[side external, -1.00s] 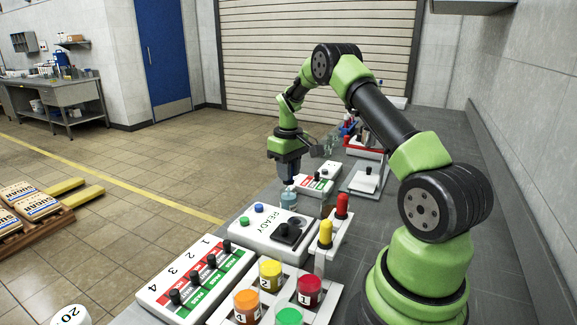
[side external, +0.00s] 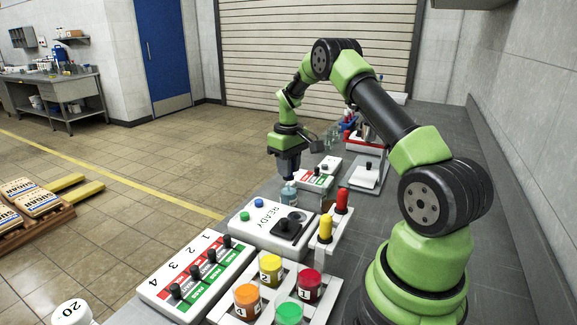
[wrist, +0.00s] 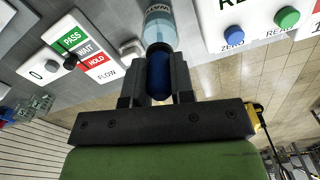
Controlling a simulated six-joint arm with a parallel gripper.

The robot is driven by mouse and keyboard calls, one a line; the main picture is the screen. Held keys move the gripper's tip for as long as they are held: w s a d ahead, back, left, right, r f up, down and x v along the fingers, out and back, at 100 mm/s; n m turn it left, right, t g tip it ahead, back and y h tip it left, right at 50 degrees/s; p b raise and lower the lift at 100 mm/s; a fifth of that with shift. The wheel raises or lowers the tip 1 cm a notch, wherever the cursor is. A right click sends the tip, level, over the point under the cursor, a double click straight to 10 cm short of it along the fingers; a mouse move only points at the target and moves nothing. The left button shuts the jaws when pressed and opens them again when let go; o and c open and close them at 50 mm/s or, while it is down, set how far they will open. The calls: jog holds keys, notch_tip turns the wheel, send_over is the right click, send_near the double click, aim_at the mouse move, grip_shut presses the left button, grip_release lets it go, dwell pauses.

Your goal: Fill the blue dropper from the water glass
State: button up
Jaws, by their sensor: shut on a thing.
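My gripper (side external: 289,174) points down over the water glass (side external: 289,193), which holds pale blue water. In the wrist view my gripper (wrist: 160,82) is shut on the blue dropper (wrist: 159,72), with its dark blue bulb between the two fingers. The glass (wrist: 160,28) shows just beyond the bulb, in line with it. The dropper's tip is hidden, so I cannot tell how deep it sits in the water.
A READY panel (side external: 264,213) with blue and green buttons stands close in front of the glass. A PASS/WAIT/HOLD flow panel (wrist: 86,48) is beside it.

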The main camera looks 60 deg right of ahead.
dwell(0.4)
jog(key=shift+r, duration=4.25)
